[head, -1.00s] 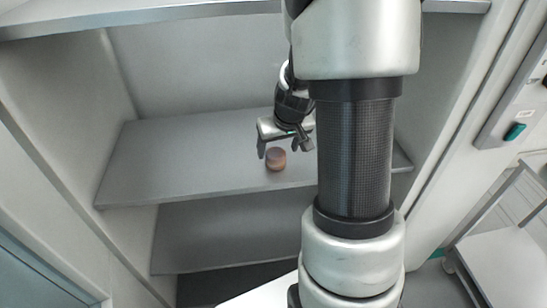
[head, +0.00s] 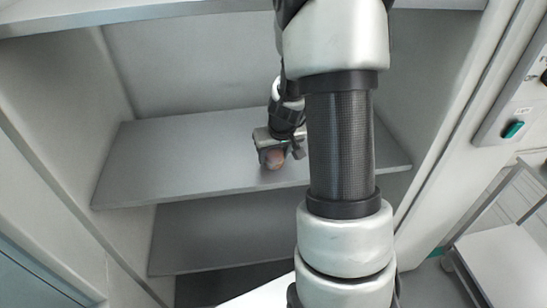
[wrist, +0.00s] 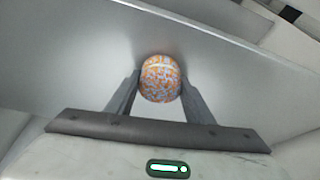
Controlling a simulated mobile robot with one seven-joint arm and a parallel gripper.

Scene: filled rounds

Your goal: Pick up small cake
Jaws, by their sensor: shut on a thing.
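The small cake (head: 274,159) is a small round reddish-brown thing at my gripper on the middle shelf in the head view. In the wrist view the cake (wrist: 160,78) shows a round top with an orange and pale speckled pattern. My gripper (wrist: 159,92) is shut on it, one finger on each side. In the head view my gripper (head: 279,156) is over the shelf, partly hiding the cake. I cannot tell whether the cake still touches the shelf.
The grey middle shelf (head: 170,160) is otherwise bare, with free room to the left. Another shelf (head: 215,235) lies below and one (head: 180,15) above. Side walls close in the shelves. A white cart (head: 500,262) stands at the right.

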